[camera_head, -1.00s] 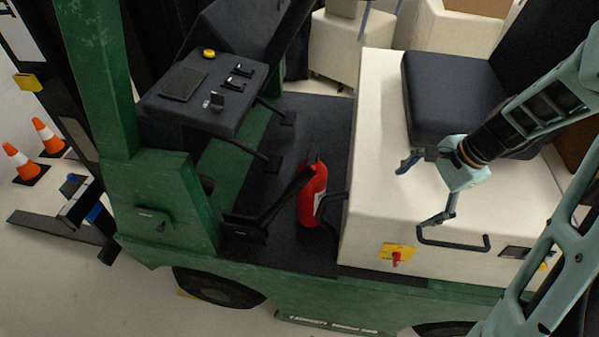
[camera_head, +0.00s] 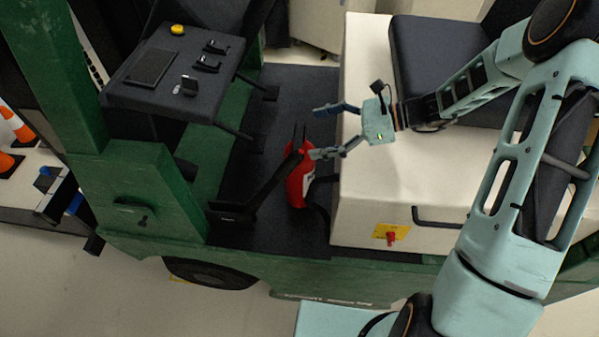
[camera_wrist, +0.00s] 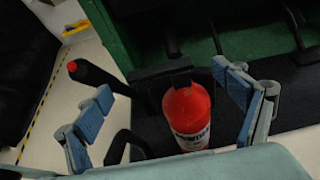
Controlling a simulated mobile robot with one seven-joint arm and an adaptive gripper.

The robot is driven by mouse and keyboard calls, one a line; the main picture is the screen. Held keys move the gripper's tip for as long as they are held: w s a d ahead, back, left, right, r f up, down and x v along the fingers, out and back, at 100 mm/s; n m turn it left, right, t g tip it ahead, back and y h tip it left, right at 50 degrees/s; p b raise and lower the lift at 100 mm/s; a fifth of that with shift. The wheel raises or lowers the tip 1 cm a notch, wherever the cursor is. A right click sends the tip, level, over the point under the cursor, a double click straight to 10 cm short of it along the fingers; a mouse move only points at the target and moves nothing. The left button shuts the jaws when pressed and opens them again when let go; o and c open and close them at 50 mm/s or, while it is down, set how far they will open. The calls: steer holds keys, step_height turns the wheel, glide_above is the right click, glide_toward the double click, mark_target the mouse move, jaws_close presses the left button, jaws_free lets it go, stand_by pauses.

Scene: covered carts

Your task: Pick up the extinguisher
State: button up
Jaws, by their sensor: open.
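The red extinguisher (camera_head: 299,178) stands on the dark floor of the green forklift, between the pedal lever and the cream seat box. In the wrist view the extinguisher (camera_wrist: 188,112) shows its red top and a white label, just right of centre between the two fingers. My gripper (camera_head: 318,132) is open, with its fingers pointing left above the extinguisher's top; one fingertip overlaps the top in the head view, and I cannot tell whether they touch. In the wrist view the blue pads of my gripper (camera_wrist: 168,100) stand wide apart with nothing held.
A black lever (camera_head: 262,190) rises close left of the extinguisher. The cream seat box (camera_head: 375,190) with a black handle is close on its right. The dark control console (camera_head: 175,75) is at upper left. Orange cones (camera_head: 12,130) stand at far left.

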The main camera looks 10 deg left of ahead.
mark_target(298, 135)
steer(key=p+x, duration=0.1)
steer(key=x, duration=0.4)
steer(key=shift+s+f, duration=0.1)
steer(key=shift+f, duration=0.15)
steer(key=c, duration=2)
steer(key=shift+a+r, duration=0.1)
steer(key=shift+r, duration=0.05)
steer(key=shift+c, duration=0.9)
